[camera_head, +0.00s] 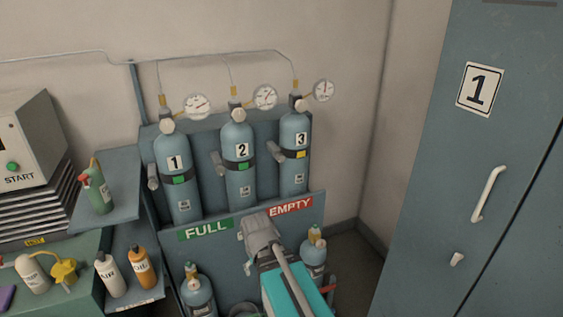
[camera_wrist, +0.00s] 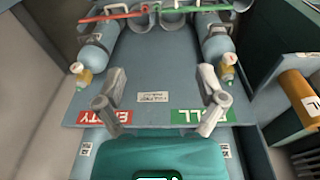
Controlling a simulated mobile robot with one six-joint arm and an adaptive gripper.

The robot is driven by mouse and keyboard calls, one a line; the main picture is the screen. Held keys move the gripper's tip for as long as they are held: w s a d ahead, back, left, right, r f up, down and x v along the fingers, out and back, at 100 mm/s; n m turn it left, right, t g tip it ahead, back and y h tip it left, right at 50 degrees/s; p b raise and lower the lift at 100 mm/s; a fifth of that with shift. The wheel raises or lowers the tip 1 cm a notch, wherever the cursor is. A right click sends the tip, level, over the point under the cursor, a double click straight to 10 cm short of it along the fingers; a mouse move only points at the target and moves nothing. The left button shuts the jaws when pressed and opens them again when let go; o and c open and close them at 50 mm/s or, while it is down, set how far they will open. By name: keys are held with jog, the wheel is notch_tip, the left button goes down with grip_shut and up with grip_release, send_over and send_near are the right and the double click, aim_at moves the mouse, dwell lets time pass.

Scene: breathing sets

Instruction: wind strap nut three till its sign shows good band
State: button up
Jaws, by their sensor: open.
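Cylinder three (camera_head: 294,170) stands at the right of a row of blue cylinders in the rack. Its dark strap carries a yellow sign (camera_head: 300,154). Strap nut three (camera_head: 274,151) seems to be the grey knob at the strap's left end. Cylinders one (camera_head: 181,200) and two (camera_head: 240,190) have green signs on their straps. My gripper (camera_head: 258,228) is in front of the rack's front panel, below and left of cylinder three, apart from the nut. In the wrist view, its fingers (camera_wrist: 160,104) are spread and empty; strap nut three does not show there.
The front panel bears FULL (camera_head: 206,230) and EMPTY (camera_head: 291,206) signs. Lower cylinders (camera_head: 198,296) stand in front. Gauges (camera_head: 323,91) sit above the rack. A cabinet (camera_head: 430,180) is at right; shelves with bottles (camera_head: 142,268) are at left.

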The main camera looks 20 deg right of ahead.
jog(key=w+d+f+m+t+h+b, duration=0.1)
jog(key=w+d+f+t+h+b, duration=0.15)
jog(key=w+d, duration=0.4)
jog(key=n+t+y+b, duration=0.4)
jog(key=t+b, duration=1.4)
jog(key=t, duration=0.1)
send_near(282, 160)
jog(key=s, duration=0.3)
jog(key=shift+w+d+f+n+y, duration=0.15)
jog(key=shift+d+f+n+y, duration=0.15)
jog(key=shift+f, duration=0.2)
jog(key=shift+r, duration=0.1)
jog(key=p+x, duration=0.5)
jog(key=x, duration=0.8)
jog(key=shift+w+a, duration=0.15)
jog(key=shift+w, duration=0.3)
